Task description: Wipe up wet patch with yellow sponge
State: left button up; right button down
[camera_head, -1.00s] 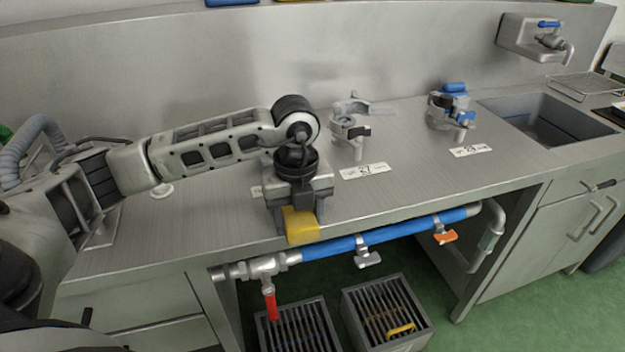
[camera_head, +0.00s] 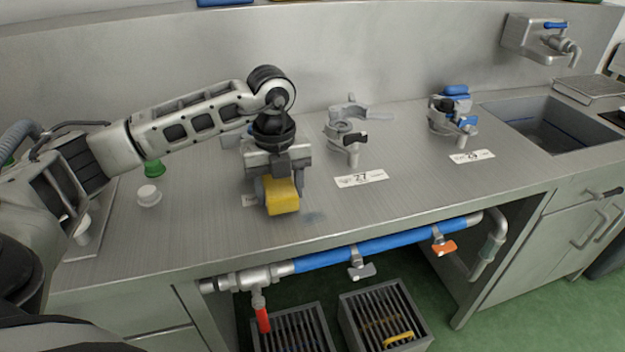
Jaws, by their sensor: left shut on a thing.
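My left gripper (camera_head: 279,190) is shut on the yellow sponge (camera_head: 283,197), over the front part of the steel counter (camera_head: 220,236). I cannot tell whether the sponge touches the counter. A faint darker patch (camera_head: 315,217) shows on the counter just right of the sponge; it looks like the wet patch. Part of it may be hidden behind the sponge. My right gripper is not in view.
Two valve fittings stand behind labels 27 (camera_head: 361,179) and 29 (camera_head: 472,156). A white cap (camera_head: 149,195) and a green-capped item (camera_head: 154,168) are at left. A sink (camera_head: 548,125) is at right. A blue pipe (camera_head: 385,240) runs below the front edge.

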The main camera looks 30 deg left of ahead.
pick_arm(q)
jog(key=shift+s+r+p, duration=0.1)
jog(key=shift+r+p, duration=1.8)
jog(key=shift+r, duration=0.95)
jog(key=shift+d, duration=0.1)
